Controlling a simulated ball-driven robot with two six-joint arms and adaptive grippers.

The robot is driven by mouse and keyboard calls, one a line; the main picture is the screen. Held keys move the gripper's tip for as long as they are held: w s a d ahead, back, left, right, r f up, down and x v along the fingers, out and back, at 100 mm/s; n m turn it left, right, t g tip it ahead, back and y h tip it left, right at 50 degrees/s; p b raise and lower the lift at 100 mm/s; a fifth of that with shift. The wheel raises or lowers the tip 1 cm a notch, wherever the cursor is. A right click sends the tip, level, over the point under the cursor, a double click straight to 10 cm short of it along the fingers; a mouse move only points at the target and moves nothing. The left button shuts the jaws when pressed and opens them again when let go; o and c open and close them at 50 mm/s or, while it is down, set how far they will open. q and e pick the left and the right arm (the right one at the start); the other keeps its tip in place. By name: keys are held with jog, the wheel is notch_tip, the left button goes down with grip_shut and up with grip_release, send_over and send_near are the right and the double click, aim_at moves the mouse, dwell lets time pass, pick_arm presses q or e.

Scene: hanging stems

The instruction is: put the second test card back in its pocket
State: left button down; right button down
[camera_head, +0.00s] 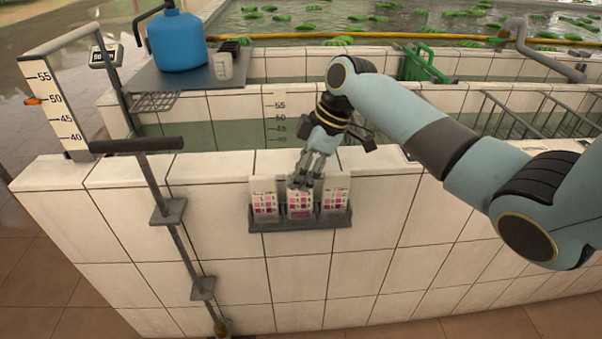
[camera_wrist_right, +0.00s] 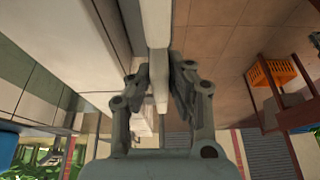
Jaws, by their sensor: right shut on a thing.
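Three white cards printed with pink and purple squares show in a row at a dark wall rack (camera_head: 262,226) on the tiled tank wall. The second test card (camera_head: 300,205) is the middle one, between the left card (camera_head: 265,205) and the right card (camera_head: 335,201). My right gripper (camera_head: 304,182) reaches down from above and is shut on the top of the middle card. The card's lower edge is at the rack; I cannot tell how deep it sits in its pocket. In the wrist view a pale card (camera_wrist_right: 159,82) shows edge-on between the fingers (camera_wrist_right: 164,80). My left gripper is not in view.
A dark T-handled rod (camera_head: 165,190) stands left of the rack. Water tanks lie beyond the wall. An orange crate (camera_wrist_right: 274,74) shows in the wrist view.

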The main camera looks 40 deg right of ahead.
jog(key=shift+f, duration=0.4)
jog(key=c, duration=1.2)
grip_release()
jog(key=v, duration=1.2)
